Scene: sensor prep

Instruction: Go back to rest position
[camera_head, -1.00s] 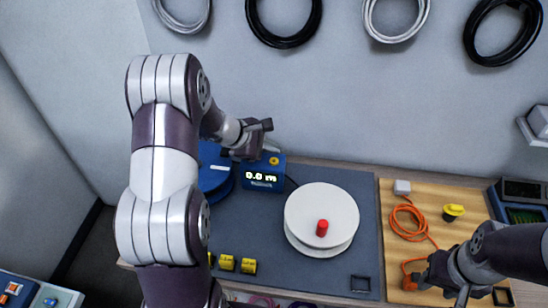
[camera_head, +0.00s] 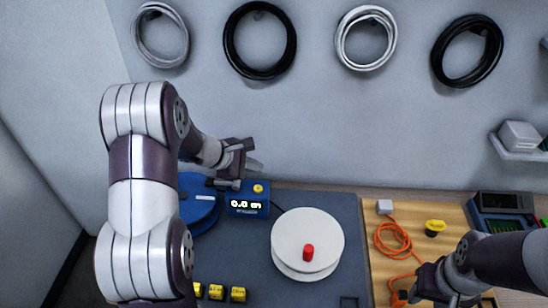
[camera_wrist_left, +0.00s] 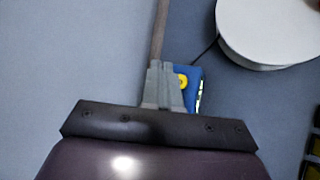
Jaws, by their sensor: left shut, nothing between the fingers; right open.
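My left gripper (camera_head: 250,163) is raised in front of the back wall, above the blue display box (camera_head: 247,205) that reads 0.0. Its fingers are shut with nothing between them; they also show in the left wrist view (camera_wrist_left: 163,85), with part of the blue box behind them. My right gripper (camera_head: 404,298) is low at the right, over the wooden board (camera_head: 376,262), beside the orange end of an orange cable (camera_head: 392,240). Its fingers are small and partly hidden by the hand; it is open, and whether it touches the orange piece I cannot tell.
A white round turntable (camera_head: 325,232) carries a red cylinder (camera_head: 308,252). A blue round device (camera_head: 197,205) stands beside the display box. Several yellow blocks (camera_head: 216,292) lie at the front. A yellow knob piece (camera_head: 435,227) is on the board. Cable coils (camera_head: 230,45) hang on the wall.

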